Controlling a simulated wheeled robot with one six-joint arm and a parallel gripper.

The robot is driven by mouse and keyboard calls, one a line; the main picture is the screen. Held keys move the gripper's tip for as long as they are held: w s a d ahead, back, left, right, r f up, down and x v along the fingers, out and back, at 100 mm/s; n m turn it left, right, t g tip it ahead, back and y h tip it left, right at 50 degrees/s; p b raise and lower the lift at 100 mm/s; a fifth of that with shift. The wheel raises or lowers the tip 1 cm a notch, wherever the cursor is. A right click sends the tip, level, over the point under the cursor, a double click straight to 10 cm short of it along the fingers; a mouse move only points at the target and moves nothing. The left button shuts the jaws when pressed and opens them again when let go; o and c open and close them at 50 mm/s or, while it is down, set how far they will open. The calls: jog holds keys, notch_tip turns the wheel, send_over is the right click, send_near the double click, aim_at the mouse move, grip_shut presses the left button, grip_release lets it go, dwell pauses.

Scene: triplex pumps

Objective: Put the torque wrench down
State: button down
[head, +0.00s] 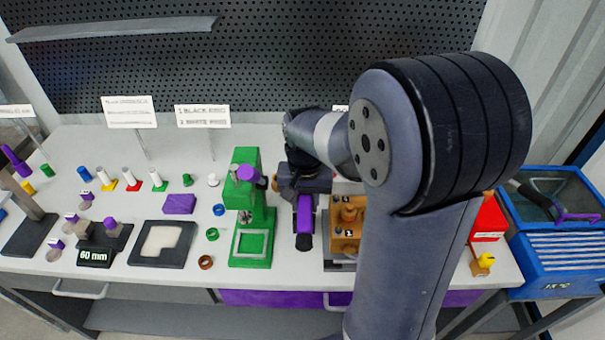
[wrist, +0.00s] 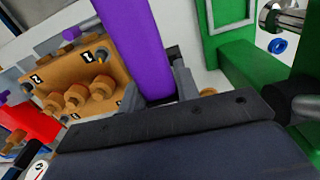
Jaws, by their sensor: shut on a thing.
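The torque wrench (head: 304,214) has a purple body with a black end in the head view. My gripper (head: 304,188) is over the table between the green press and the orange block. In the wrist view the wrench's purple shaft (wrist: 143,45) runs between the two grey fingers of my gripper (wrist: 155,92), which are shut on it. The wrench's far part is hidden by the gripper and arm. I cannot tell whether its black end touches the table.
A green press (head: 252,215) stands close on the left. An orange numbered block (head: 346,226) with knobs is close on the right, partly behind my arm. A green ring (head: 212,234) and a brown ring (head: 206,262) lie left of the press. A blue box (head: 560,255) stands far right.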

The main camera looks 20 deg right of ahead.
jog(key=shift+w+f+b, duration=0.2)
jog(key=shift+f+b, duration=0.1)
jog(key=shift+f, duration=0.2)
jog(key=shift+w+f+b, duration=0.15)
jog(key=shift+f+b, duration=0.15)
jog(key=shift+f, duration=0.2)
notch_tip(320, 180, down, 10)
jog(key=shift+w+p, duration=0.1)
jog(key=shift+p, duration=0.2)
jog(key=shift+f, duration=0.1)
jog(key=c, duration=1.1)
grip_release()
jog(key=shift+o, duration=0.2)
notch_tip(320, 180, up, 12)
jog(key=shift+r, duration=0.1)
